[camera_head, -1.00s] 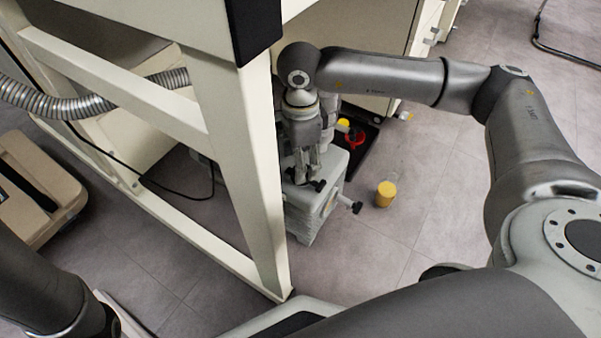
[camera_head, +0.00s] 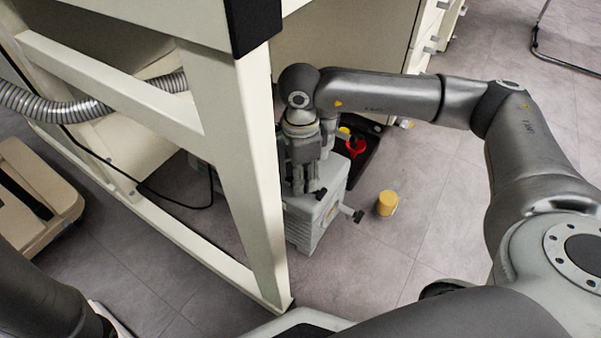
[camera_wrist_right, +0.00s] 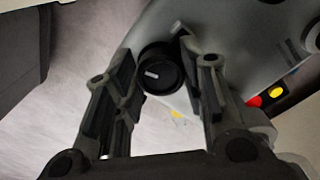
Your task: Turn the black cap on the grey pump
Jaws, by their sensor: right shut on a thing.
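The grey pump (camera_head: 305,225) stands on the floor behind the cream frame's leg, which hides its left side. In the right wrist view, the black cap (camera_wrist_right: 160,72) with a short white mark sits between my right gripper's fingers (camera_wrist_right: 158,82), on the pump's grey body (camera_wrist_right: 225,40). My right gripper (camera_head: 306,190) points down onto the top of the pump in the head view. It is shut on the black cap, one finger on either side. My left arm (camera_head: 40,290) shows at the lower left; its gripper is out of view.
The cream frame leg (camera_head: 255,190) stands close left of my right gripper. A yellow-topped jar (camera_head: 387,203) is on the floor right of the pump. Another dark knob (camera_head: 354,214) sticks out from the pump's side. A dark tray with a red item (camera_head: 356,147) lies behind.

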